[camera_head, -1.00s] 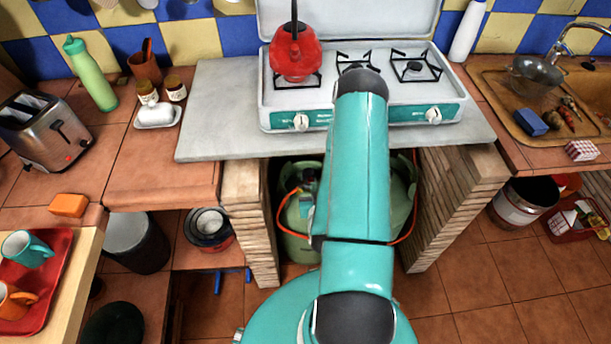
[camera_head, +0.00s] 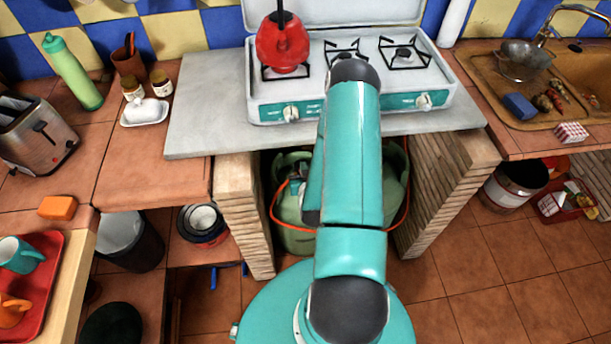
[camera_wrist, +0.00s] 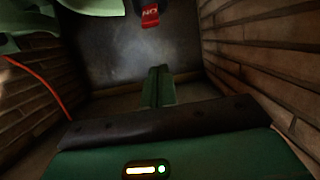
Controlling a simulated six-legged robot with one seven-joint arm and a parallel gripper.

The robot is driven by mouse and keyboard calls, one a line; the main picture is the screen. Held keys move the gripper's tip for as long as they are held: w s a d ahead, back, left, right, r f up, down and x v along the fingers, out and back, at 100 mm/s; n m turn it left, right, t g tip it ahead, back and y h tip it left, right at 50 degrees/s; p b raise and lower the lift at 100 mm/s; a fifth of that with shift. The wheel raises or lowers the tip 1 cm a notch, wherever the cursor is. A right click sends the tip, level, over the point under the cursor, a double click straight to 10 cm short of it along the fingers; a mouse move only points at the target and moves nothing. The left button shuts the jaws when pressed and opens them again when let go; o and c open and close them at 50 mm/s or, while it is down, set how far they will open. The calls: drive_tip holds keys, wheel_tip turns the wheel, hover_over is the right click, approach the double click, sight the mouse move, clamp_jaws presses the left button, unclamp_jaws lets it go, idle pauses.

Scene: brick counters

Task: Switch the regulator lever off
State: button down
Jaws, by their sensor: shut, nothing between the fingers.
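The red regulator lever (camera_wrist: 150,16), marked ON, shows at the top of the wrist view beneath a dark part cut off by the frame edge. My gripper (camera_wrist: 160,72) has its green fingers together and empty. In the picture the fingertips lie below the lever, with a gap between them. A pale green gas cylinder (camera_head: 296,232) stands under the stove counter in the head view, with an orange hose (camera_head: 274,208). My arm hides the middle of that space, and the lever and my gripper are not visible in the head view.
Brick walls (camera_wrist: 262,55) close in on the right and left in the wrist view. In the head view, brick pillars (camera_head: 447,195) flank the opening below the grey slab (camera_head: 205,125). The stove (camera_head: 400,103) with a red kettle (camera_head: 283,45) stands above.

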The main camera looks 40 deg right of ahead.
drive_tip(key=x, duration=0.3)
drive_tip(key=shift+w+d, duration=0.2)
drive_tip(key=shift+w, duration=0.15)
drive_tip(key=f, duration=0.1)
drive_tip(key=s+f, duration=0.1)
drive_tip(key=a+f, duration=0.1)
drive_tip(key=shift+s, duration=0.15)
drive_tip(key=shift+s+a+f, duration=0.1)
drive_tip(key=shift+s+f, duration=0.05)
drive_tip(key=shift+f, duration=0.1)
drive_tip(key=shift+f, duration=0.1)
